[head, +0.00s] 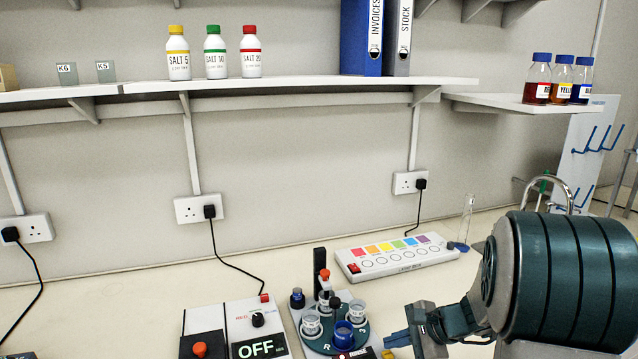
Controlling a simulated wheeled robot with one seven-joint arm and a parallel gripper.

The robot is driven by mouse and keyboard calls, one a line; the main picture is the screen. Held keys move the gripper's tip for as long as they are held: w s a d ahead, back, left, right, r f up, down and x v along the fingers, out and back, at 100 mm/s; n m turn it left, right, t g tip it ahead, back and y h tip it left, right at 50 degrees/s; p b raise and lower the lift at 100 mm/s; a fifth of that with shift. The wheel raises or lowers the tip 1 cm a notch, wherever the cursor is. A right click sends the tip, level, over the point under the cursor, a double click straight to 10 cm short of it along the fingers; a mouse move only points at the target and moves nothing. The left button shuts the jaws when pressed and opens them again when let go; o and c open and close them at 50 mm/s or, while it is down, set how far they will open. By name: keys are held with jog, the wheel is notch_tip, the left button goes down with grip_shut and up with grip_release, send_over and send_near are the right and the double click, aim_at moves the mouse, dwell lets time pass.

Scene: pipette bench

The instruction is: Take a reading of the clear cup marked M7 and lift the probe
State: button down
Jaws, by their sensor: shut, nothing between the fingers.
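A teal turntable (371,339) sits at the bottom middle of the head view and holds small cups. Clear cups stand at its left (311,323) and back right (357,312); a blue cup (342,335) is at the front. I cannot read M7 on any cup. A black upright post (320,264) with a red knob rises behind the cups; a dark probe part hangs near it, its tip hidden or too small to tell. My gripper (389,346) is shut and empty, just right of the turntable, apart from the cups.
Left of the turntable is a box with a red button (199,349) and an OFF display (261,347). A light box (397,259) with coloured squares lies behind. A glass cylinder (464,222) stands behind my arm. Bottles (214,54) line the shelf above.

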aim_at(393, 355)
jog(key=shift+r, duration=0.1)
notch_tip(393, 355, up, 6)
jog(key=p, duration=0.4)
dwell(0.7)
jog(key=s+r+n+h, duration=0.3)
jog(key=s+n, duration=0.4)
jog(key=s, duration=0.3)
jog(key=s+a+r+n+g+h, duration=0.1)
jog(key=s+r+n+h, duration=0.2)
jog(key=s+n+h, duration=0.2)
jog(key=shift+s+r+n, duration=0.3)
jog(key=shift+s+n, duration=1.3)
jog(key=shift+s, duration=1.3)
